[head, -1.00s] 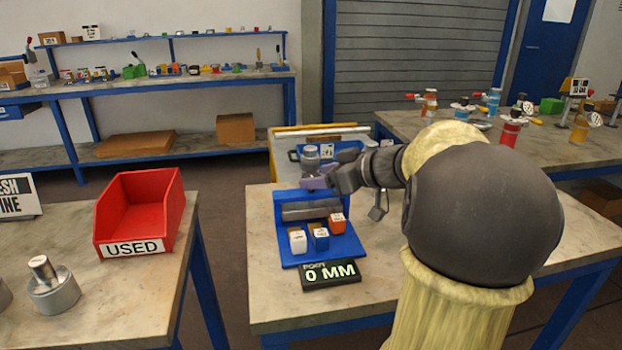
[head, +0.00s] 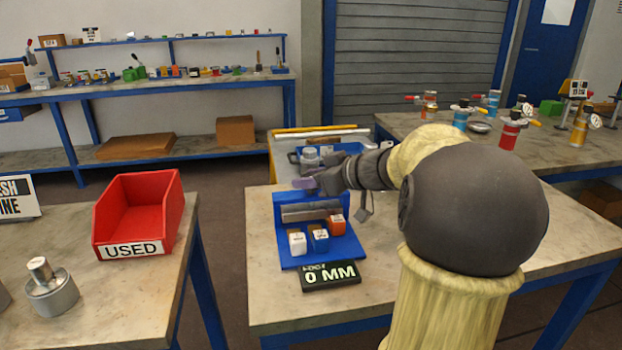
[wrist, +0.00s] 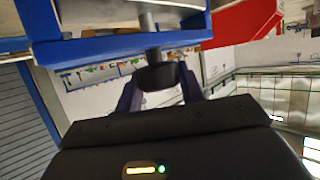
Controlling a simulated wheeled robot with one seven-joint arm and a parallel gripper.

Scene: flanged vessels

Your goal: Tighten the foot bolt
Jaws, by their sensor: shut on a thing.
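The blue stand (head: 345,246) is on the middle bench, with a grey bar across it. In the head view my gripper (head: 306,184), with purple fingers, is at the stand's upper back edge. In the wrist view my gripper (wrist: 158,92) is shut on a black knob-like head, which I take to be the foot bolt (wrist: 154,72). A grey shaft joins the head to the blue-edged structure (wrist: 120,47). In the head view the bolt is not clearly visible. A black display (head: 330,276) before the stand reads 0 MM.
A red bin (head: 138,215) marked USED and a metal cylinder (head: 52,290) are on the left bench. The middle bench's right side has bare space.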

